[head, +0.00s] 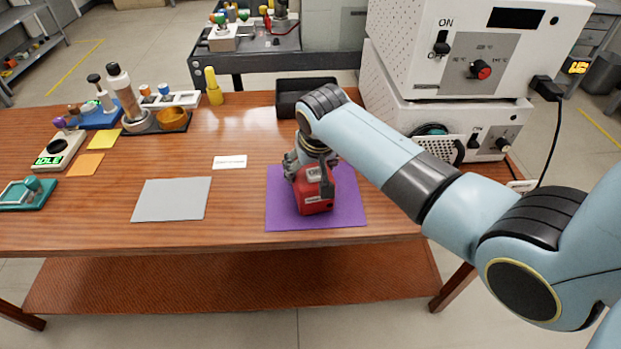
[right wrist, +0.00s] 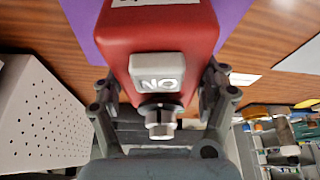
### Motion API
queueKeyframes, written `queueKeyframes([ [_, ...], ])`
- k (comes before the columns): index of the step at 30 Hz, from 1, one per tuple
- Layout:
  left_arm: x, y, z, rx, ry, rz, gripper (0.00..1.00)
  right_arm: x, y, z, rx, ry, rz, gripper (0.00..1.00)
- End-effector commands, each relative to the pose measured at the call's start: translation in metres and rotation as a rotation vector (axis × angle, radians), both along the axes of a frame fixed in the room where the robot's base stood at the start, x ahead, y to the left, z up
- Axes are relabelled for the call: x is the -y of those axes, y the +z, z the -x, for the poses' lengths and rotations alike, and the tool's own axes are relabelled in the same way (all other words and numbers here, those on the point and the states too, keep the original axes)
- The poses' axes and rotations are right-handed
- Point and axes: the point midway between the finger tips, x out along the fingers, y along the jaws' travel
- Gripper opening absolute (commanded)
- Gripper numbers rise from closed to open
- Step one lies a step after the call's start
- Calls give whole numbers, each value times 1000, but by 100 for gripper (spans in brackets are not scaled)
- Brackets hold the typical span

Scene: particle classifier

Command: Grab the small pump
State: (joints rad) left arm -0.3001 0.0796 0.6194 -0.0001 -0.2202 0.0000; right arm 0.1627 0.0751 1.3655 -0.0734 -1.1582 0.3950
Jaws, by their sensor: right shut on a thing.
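The small pump looks to be the red box-shaped device (head: 314,197) on the purple mat (head: 348,215) in the head view. In the right wrist view the red body (right wrist: 158,35) fills the top middle, with a white block marked "NO" and a metal fitting below it. My right gripper (head: 308,168) comes down on it from above. Its fingers (right wrist: 160,95) lie on both sides of the red body and are shut on it. The pump stands on or just above the mat; I cannot tell which. My left gripper is not in view.
A black bin (head: 290,97) stands behind the mat. Stacked white machines (head: 430,110) stand to the right. A grey mat (head: 172,200) lies left, with a white card (head: 230,162) near it. Bottles and an orange bowl (head: 172,116) stand at the back left.

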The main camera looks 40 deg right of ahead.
Motion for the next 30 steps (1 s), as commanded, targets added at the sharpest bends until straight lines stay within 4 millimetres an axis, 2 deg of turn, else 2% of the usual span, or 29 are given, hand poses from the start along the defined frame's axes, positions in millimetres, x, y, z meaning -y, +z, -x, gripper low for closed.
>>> queueKeyframes([
  [1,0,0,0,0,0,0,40,0,0,0,0,1,1,41],
  [7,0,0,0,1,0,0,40,0,1,-1,3,1,1,17],
  [17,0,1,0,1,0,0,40,0,5,-1,4,0,1,17],
  [22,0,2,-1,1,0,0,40,1,21,-2,6,0,1,17],
  [26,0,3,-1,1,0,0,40,1,42,-2,7,0,2,17],
  [30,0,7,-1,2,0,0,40,6,57,24,2,1,2,17],
])
